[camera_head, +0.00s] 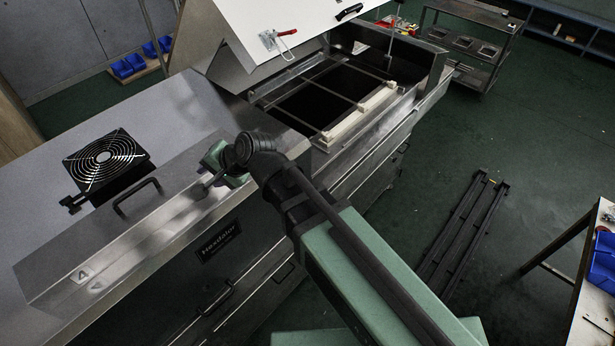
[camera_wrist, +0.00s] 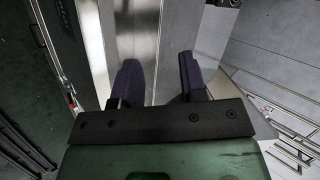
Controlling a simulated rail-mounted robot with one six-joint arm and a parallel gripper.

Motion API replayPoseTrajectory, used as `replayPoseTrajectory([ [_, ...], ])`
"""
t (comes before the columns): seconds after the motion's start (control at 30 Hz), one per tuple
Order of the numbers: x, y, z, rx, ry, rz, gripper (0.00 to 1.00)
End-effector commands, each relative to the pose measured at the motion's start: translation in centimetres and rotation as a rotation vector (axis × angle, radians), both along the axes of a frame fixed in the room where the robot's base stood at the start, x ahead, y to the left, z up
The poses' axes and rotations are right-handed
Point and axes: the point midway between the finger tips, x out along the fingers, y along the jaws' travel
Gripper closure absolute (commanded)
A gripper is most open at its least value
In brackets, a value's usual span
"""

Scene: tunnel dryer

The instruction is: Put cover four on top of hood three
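A long brushed-metal cover (camera_head: 110,240) with a black handle (camera_head: 137,197) lies on the grey machine top at the left, in the head view. A white tilted panel (camera_head: 235,30) with a red-handled clamp stands raised at the top. I cannot tell which parts are cover four and hood three, as no numbers are legible. My gripper (camera_head: 206,186) is above the right end of the metal cover, partly hidden by my arm. In the wrist view its two dark fingers (camera_wrist: 159,80) are spread apart with nothing between them; a metal surface shows beyond.
An open dark bay (camera_head: 320,95) with crossbars and pale strips lies behind my arm. A round fan (camera_head: 103,158) sits on the machine top. Dark rails (camera_head: 463,230) lie on the green floor at right. A workbench (camera_head: 597,300) with blue bins stands at the right edge.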

Motion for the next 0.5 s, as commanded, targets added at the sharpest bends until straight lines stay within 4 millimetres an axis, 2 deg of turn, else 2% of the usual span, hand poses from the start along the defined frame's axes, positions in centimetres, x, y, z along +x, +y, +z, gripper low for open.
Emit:
replayPoseTrajectory([
  [0.03, 1.0, -5.4, -1.2, -0.121, -0.032, 0.02, 0.61],
  [0.07, 1.4, -8.9, -2.0, -0.212, -0.045, 0.047, 0.61],
  [0.1, 1.6, -13.6, -2.9, -0.33, -0.05, 0.086, 0.61],
  [0.17, 1.1, -20.5, -4.1, -0.492, -0.027, 0.148, 0.61],
  [0.2, 0.4, -24.6, -4.7, -0.583, 0.003, 0.191, 0.61],
  [0.3, -2.0, -32.3, -5.3, -0.736, 0.097, 0.281, 0.61],
  [0.4, -3.6, -35.9, -5.4, -0.8, 0.162, 0.335, 0.61],
  [0.5, -4.0, -36.7, -5.4, -0.815, 0.179, 0.352, 0.61],
])
